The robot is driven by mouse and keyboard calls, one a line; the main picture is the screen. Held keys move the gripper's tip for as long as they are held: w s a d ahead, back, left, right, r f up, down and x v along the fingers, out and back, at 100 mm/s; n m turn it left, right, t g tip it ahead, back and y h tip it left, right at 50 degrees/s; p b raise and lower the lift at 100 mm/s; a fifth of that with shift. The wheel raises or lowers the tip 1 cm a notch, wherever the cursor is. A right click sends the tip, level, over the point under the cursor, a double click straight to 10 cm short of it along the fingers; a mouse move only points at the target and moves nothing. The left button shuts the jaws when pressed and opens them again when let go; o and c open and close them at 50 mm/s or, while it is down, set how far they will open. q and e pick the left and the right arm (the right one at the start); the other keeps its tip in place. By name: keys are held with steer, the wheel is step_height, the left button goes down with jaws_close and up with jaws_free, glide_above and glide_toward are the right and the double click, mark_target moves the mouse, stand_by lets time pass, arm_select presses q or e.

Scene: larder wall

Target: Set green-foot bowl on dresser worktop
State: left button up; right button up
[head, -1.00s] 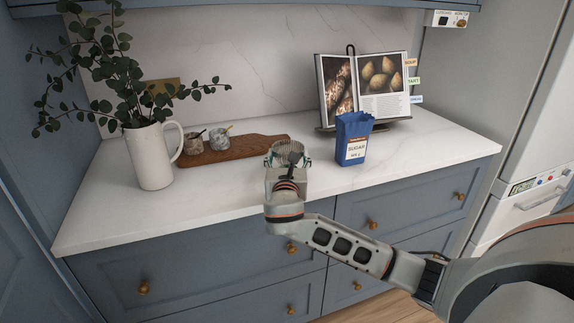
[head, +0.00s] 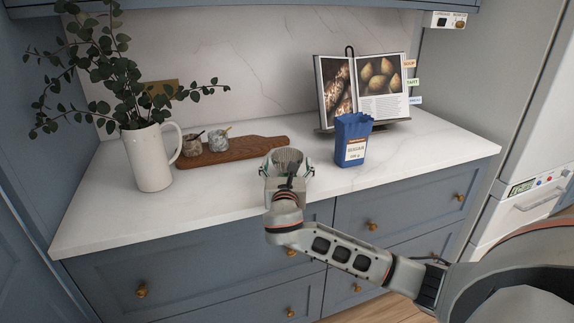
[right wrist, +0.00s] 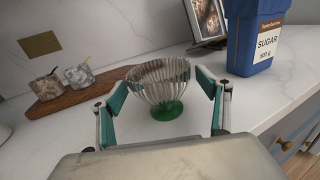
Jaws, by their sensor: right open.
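The green-foot bowl (head: 287,156) is ribbed and pale, and it stands upright on the dresser worktop (head: 400,160) near the front edge. Its green foot shows clearly in the right wrist view, where the bowl (right wrist: 160,84) rests on the white marble. My right gripper (head: 287,170) is open around the bowl from the front, partly hiding it in the head view. In the right wrist view one finger is on each side of the bowl, with gaps visible. My left gripper is not in view.
A blue sugar bag (head: 352,140) stands to the right, before an open cookbook (head: 365,90) on a stand. A wooden board (head: 245,149) with two small stone pots lies behind left. A white jug (head: 148,158) with leafy stems is at the left. Worktop beside the bowl is clear.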

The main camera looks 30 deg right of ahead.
steer(key=shift+r, duration=0.15)
steer(key=p+v, duration=0.1)
steer(key=v, duration=1.1)
